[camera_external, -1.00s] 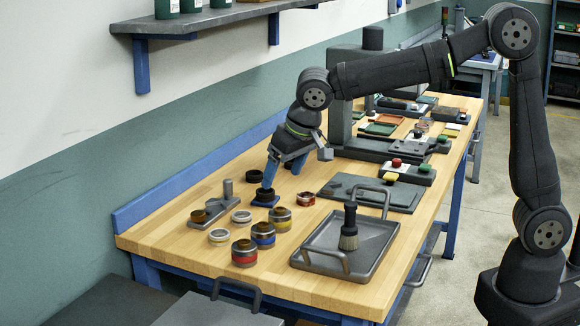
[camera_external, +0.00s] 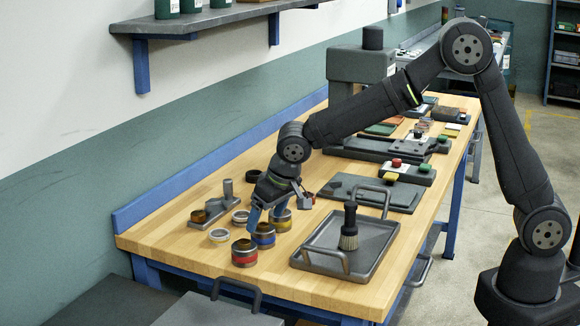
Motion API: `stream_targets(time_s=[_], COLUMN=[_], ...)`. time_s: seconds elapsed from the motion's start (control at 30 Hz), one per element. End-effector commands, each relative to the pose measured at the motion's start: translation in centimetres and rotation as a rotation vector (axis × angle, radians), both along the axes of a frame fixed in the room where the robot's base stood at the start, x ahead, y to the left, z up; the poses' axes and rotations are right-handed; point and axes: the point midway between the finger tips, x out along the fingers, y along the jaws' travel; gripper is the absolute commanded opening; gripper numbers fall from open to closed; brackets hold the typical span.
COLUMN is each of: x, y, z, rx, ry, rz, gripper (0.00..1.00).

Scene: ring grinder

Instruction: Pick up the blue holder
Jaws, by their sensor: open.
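The blue holder (camera_external: 263,240), a short metal cup with a blue band, stands upright on the wooden bench. It is between a red-banded holder (camera_external: 245,258) in front and a yellow-banded holder (camera_external: 283,226) behind. My gripper (camera_external: 264,221) points down at the blue holder with its blue fingers apart. One finger shows at the holder's left and the other by its upper right, near the yellow-banded holder. I cannot tell whether the fingers touch the holder. My gripper partly covers the holder's top.
A grey tray (camera_external: 313,264) with an upright brush (camera_external: 349,230) lies to the right. Flat rings (camera_external: 219,236) and a grey stand (camera_external: 212,208) sit to the left. A dark plate (camera_external: 365,192) is behind the tray. Bare bench (camera_external: 180,240) lies at the front left.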

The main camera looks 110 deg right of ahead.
Motion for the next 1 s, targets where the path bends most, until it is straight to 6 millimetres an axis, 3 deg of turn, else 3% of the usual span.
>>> stream_targets(time_s=[0.23, 0.5, 0.87, 1.0], x=[0.4, 0.5, 0.5, 0.6], y=[-1.6, -1.7, -1.7, -1.8], z=[-3.3, -3.7, -3.7, -3.6], rx=[0.001, -0.002, -0.001, -0.003], ry=[0.002, 0.001, 0.001, -0.001], rz=[-0.002, -0.002, -0.002, -0.001], gripper=[0.78, 0.78, 0.07, 0.07])
